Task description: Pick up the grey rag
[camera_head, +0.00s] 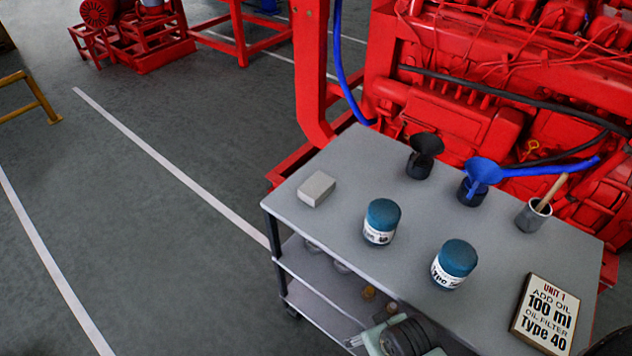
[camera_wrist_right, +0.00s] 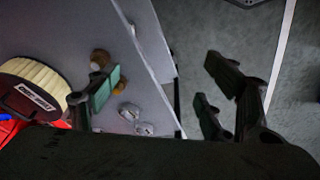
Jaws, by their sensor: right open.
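The grey rag (camera_head: 316,188) shows in the head view as a small, light grey, folded block. It lies on the far left part of the grey cart top (camera_head: 340,240), with nothing touching it. I do not make it out in the right wrist view. My right gripper (camera_wrist_right: 163,95) is open in the right wrist view, its dark fingers with green pads spread wide and nothing between them but cart edge and floor. My left gripper is not in view.
Two blue-lidded jars (camera_head: 381,221) (camera_head: 454,263), dark and blue funnels (camera_head: 425,146) (camera_head: 481,174), a cup with a stick (camera_head: 533,214) and a sign (camera_head: 545,315) stand on the cart. The red engine (camera_head: 480,110) is behind. A filter (camera_wrist_right: 35,90) is near my right gripper. Floor left is clear.

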